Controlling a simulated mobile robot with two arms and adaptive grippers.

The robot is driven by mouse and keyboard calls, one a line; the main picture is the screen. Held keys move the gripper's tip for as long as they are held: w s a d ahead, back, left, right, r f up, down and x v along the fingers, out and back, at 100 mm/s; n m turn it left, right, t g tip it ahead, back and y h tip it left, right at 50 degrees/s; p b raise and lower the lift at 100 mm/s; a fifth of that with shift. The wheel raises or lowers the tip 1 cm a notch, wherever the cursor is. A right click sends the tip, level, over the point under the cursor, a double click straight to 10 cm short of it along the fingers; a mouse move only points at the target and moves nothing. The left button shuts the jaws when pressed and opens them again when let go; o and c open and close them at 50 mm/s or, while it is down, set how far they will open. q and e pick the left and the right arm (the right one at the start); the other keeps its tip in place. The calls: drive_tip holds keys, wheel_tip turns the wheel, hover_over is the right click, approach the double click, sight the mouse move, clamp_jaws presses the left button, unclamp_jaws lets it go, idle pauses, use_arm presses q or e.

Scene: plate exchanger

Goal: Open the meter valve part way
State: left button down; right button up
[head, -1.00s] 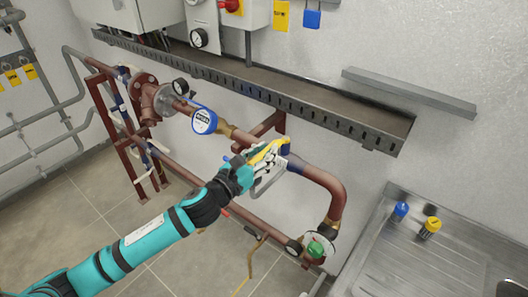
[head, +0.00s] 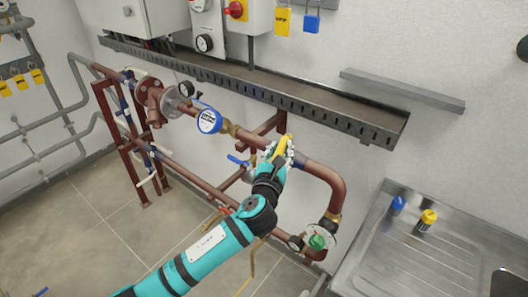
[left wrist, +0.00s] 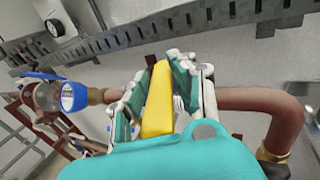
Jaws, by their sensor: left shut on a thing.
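The meter valve's yellow lever (head: 283,146) is on the red-brown pipe, to the right of the round blue-rimmed meter (head: 208,121). My left gripper (head: 281,154) is shut on the lever. In the left wrist view the yellow lever (left wrist: 158,100) lies lengthwise between the two fingers, and the meter (left wrist: 73,95) is to the left. In the head view the lever stands at a steep angle across the pipe. The valve body is mostly hidden behind my gripper. My right gripper is not in view.
A perforated cable tray (head: 250,88) runs along the wall above the pipe. A blue lever (head: 238,160) is just left of my gripper. A steel sink (head: 400,260) stands at the right.

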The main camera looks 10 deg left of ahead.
use_arm(q)
drive_tip(key=shift+d+n+y, duration=0.9)
drive_tip(key=shift+d+y, duration=0.15)
drive_tip(key=shift+y, duration=0.35)
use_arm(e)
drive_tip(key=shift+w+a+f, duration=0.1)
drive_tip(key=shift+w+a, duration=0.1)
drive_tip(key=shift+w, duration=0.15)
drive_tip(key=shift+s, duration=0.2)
use_arm(q)
drive_tip(key=c, duration=1.4)
unclamp_jaws()
drive_tip(key=shift+d, duration=0.1)
drive_tip(key=o, duration=0.3)
drive_tip(key=shift+d, duration=0.15)
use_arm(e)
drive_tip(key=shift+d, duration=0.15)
use_arm(q)
drive_tip(key=s+d, duration=0.1)
drive_tip(key=s, duration=1.1)
drive_tip(key=shift+d, duration=0.25)
